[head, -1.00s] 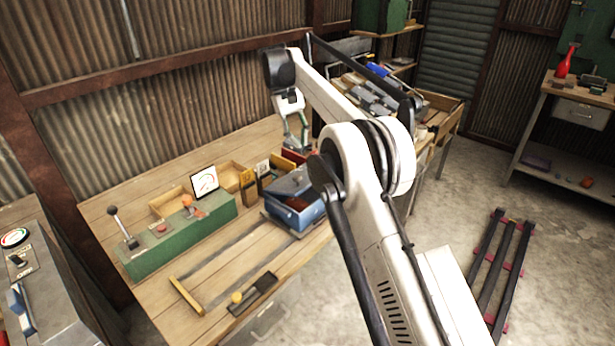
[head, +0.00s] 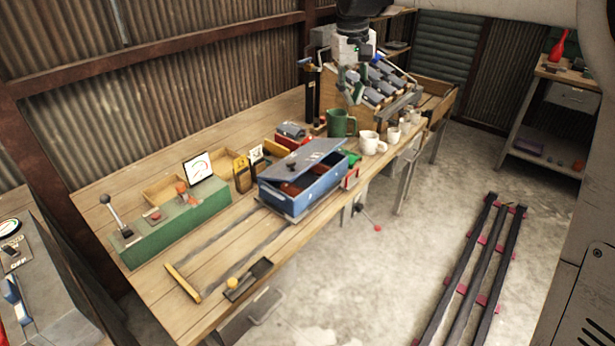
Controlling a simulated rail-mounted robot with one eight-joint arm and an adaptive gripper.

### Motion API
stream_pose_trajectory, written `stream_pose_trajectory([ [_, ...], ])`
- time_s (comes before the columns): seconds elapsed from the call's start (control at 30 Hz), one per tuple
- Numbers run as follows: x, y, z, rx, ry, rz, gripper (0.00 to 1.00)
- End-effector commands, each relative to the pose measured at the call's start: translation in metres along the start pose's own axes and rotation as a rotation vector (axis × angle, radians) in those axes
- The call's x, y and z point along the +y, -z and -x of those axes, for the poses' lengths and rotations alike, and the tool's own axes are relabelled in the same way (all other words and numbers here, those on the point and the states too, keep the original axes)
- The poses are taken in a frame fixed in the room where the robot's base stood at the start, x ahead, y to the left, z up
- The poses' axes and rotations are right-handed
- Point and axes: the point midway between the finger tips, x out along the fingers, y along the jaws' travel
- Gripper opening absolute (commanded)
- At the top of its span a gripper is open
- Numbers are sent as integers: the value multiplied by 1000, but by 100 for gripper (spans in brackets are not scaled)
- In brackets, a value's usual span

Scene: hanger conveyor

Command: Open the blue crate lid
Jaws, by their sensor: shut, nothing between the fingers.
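The blue crate (head: 318,192) sits on the wooden workbench, right of the green control box. Its grey-blue lid (head: 310,157) is tilted and ajar, with a dark gap along the front left where some reddish contents show. My gripper (head: 352,93) is shut and empty at the top centre. It is in front of the rack of grey parts, beyond and above the crate, and apart from the lid. Its fingers are small in this view.
A green jug (head: 341,123) and white mugs (head: 371,143) stand just beyond the crate. The green control box (head: 180,222) with a lever and gauge is to its left. The bench front left is mostly clear, with a yellow-ended bar (head: 183,283). Dark rails (head: 470,270) lie on the floor.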

Motion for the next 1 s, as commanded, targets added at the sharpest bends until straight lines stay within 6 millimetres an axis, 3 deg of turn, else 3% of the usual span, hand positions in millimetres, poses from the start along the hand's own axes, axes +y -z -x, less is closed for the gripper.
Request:
stream_pose_trajectory([
  [0.37,19,-104,11,145,11,-91,0],
  [0.7,20,-196,-8,278,26,-187,0],
  [1.0,14,-241,-34,359,54,-274,0],
])
